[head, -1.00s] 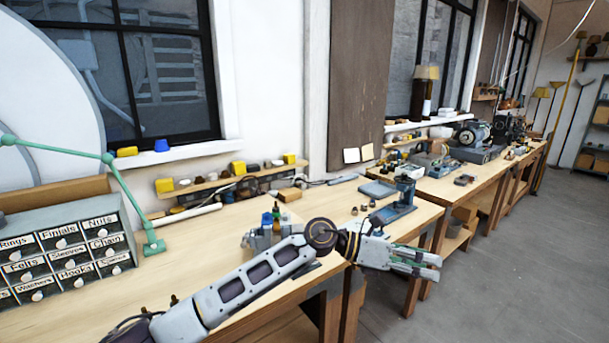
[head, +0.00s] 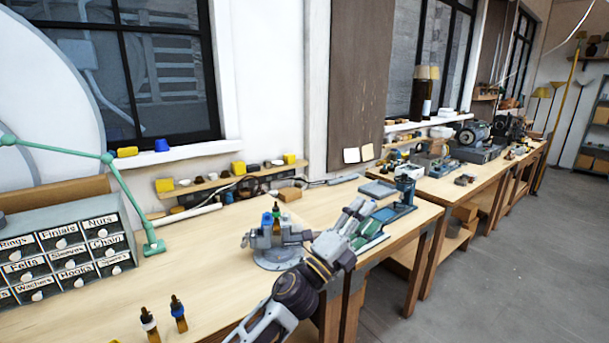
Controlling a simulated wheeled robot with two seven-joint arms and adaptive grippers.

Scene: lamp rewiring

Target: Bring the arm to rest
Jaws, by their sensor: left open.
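My left arm comes up from the bottom middle of the head view. Its gripper (head: 368,222) is open, with the fingers spread and nothing seen between them. It is over the right end of the near workbench (head: 215,270), in front of a blue-green stand (head: 400,214). The wrist is beside a grey round-based fixture (head: 270,257) with small bottles at it, and partly covers its right side. I cannot tell whether they touch. My right gripper is not in view.
Two dropper bottles (head: 178,314) (head: 149,324) stand at the bench's front left. A labelled drawer cabinet (head: 65,255) and a green lamp arm (head: 130,195) are at the left. Open floor (head: 540,270) lies at the right.

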